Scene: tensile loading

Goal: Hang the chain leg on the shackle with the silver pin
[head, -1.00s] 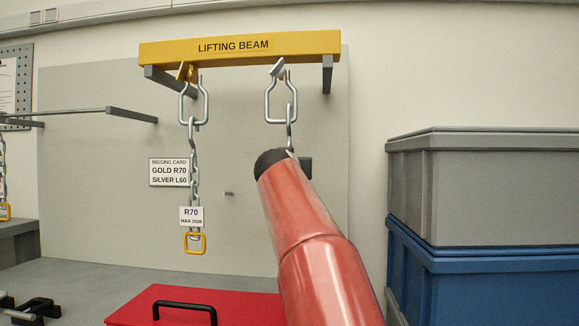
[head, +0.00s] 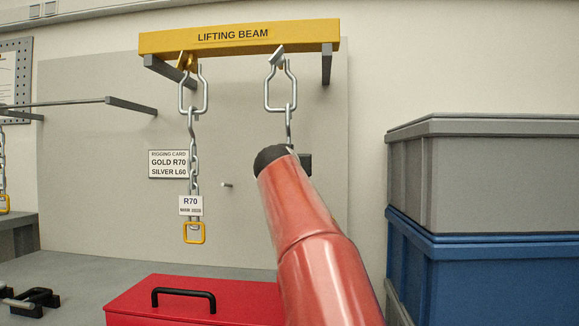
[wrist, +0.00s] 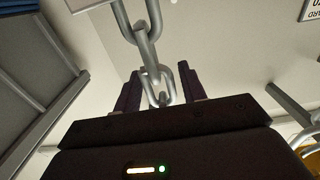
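The shackle with the silver pin (head: 266,95) hangs from the right end of the yellow lifting beam (head: 310,34). A chain link (head: 289,128) passes at the bottom of this shackle and appears to hang in its bow. A corner of a white tag (wrist: 88,3) shows beside the chain. The chain's lower part is hidden in the head view.
A second chain with an R70 tag (head: 191,205) and gold end link hangs from the left shackle (head: 181,95). A rigging card (head: 168,164) reads gold R70, silver L60. A red case (head: 130,300) lies below; stacked bins (head: 480,180) stand at right.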

